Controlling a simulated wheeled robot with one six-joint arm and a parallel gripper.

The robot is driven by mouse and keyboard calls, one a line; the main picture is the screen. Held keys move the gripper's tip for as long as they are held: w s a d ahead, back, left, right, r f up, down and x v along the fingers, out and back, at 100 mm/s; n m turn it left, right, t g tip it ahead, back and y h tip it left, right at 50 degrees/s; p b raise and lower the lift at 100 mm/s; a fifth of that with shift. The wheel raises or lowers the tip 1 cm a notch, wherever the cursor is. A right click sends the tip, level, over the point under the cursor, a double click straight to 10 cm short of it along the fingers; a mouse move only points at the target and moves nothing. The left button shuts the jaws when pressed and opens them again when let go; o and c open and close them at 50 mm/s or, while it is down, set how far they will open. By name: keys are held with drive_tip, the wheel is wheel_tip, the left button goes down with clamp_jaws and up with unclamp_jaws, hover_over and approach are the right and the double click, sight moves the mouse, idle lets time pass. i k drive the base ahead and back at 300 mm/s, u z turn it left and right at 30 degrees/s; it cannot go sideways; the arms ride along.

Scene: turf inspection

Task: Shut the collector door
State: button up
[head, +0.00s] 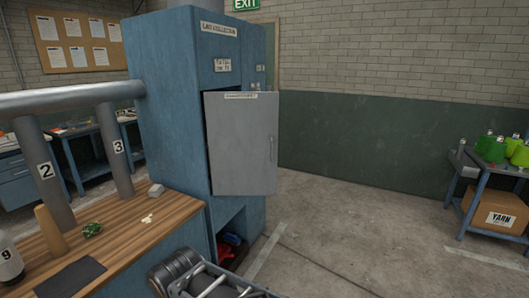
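The collector is a tall blue cabinet (172,110) labelled as a collection unit, in the middle left of the head view. Its grey door (240,143) stands open, out from the cabinet front. A dark strip of the opening shows along the door's left edge. Part of my arm, a dark ribbed cylinder with metal bars, shows at the bottom edge, below and apart from the door. My gripper's fingers are not visible.
A wooden bench (128,243) with small items stands left of the cabinet, under a grey pipe (75,97). A lower cabinet bay holds red items (228,245). Open concrete floor (350,240) lies to the right, with a yarn box (495,212) at far right.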

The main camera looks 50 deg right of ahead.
sight(242, 127)
drive_tip(key=z, duration=1.35)
